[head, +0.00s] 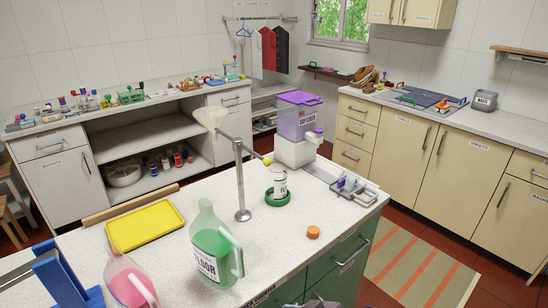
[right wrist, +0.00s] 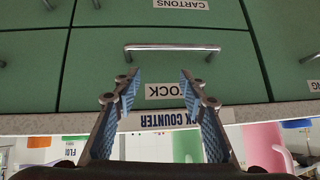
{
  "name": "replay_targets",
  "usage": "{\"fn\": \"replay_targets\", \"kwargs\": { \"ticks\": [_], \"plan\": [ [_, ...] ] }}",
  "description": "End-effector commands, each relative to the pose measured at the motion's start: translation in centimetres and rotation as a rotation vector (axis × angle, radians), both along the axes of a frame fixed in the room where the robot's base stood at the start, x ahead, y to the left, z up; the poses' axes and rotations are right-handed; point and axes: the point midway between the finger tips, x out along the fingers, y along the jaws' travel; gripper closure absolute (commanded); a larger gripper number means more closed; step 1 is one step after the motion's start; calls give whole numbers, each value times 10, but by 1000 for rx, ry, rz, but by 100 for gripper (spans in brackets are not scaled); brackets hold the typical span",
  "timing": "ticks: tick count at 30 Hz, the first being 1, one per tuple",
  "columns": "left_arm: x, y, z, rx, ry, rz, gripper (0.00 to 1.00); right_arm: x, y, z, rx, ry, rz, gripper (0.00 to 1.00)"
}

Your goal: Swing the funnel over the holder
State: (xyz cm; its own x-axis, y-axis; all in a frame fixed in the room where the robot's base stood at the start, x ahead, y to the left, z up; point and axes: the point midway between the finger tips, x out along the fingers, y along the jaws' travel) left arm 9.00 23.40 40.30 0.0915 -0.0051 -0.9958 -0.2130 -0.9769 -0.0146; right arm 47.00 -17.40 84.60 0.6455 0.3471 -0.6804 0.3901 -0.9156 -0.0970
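A cream funnel (head: 211,119) sits on the left end of a swing arm on a metal stand (head: 240,180), high above the counter. A yellow knob (head: 266,160) is on the arm's right end. A white container with a partly readable label (head: 280,184) stands in a green ring-shaped holder (head: 277,199), right of the stand's pole. The funnel is well to the left of this holder. My right gripper (right wrist: 156,77) is open and empty, facing green drawers in the right wrist view. My left gripper is not in view.
A green jug (head: 213,247), pink jug (head: 128,281), yellow tray (head: 146,224) and blue stand (head: 62,277) occupy the counter's left and front. An orange cap (head: 313,232) lies near the front edge. A purple-lidded softener dispenser (head: 298,118) and a grey tray (head: 353,190) are behind.

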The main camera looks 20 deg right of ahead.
Motion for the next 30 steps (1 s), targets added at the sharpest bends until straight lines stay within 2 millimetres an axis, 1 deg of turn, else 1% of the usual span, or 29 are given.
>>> {"fn": "replay_targets", "kwargs": {
  "ticks": [1, 2, 3, 4, 5, 6, 8, 9, 11, 12, 14, 15, 18, 21, 22, 26, 30],
  "plan": [
    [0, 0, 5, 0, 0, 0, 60, 16, 2, 35, 20, -66, 32, 61],
    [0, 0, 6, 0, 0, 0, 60, 21, 6, 51, 36, -92, 51, 61],
    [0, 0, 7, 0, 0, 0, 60, 26, 11, 71, 58, -125, 75, 61],
    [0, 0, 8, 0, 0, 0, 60, 29, 15, 86, 72, -148, 93, 61],
    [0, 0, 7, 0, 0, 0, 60, 36, 13, 92, 89, -169, 96, 61],
    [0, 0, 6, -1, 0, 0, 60, 47, 11, 104, 110, -201, 99, 61],
    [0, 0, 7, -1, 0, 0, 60, 62, 6, 126, 145, -249, 105, 61],
    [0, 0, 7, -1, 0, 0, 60, 73, 3, 143, 172, -286, 107, 61],
    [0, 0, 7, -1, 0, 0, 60, 89, -4, 171, 212, -341, 106, 61],
    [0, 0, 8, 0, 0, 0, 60, 100, -11, 193, 241, -382, 102, 61],
    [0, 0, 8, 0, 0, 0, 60, 115, -23, 227, 283, -444, 92, 61],
    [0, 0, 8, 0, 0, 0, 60, 125, -32, 249, 311, -485, 82, 61],
    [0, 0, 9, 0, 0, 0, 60, 141, -52, 296, 371, -564, 53, 61],
    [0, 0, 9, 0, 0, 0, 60, 149, -64, 322, 407, -609, 34, 61],
    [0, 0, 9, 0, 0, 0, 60, 150, -66, 327, 413, -616, 31, 61],
    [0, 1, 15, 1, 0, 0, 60, 158, -65, 334, 426, -626, 23, 61],
    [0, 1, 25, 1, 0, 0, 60, 173, -55, 336, 426, -626, 25, 61]
  ]
}}
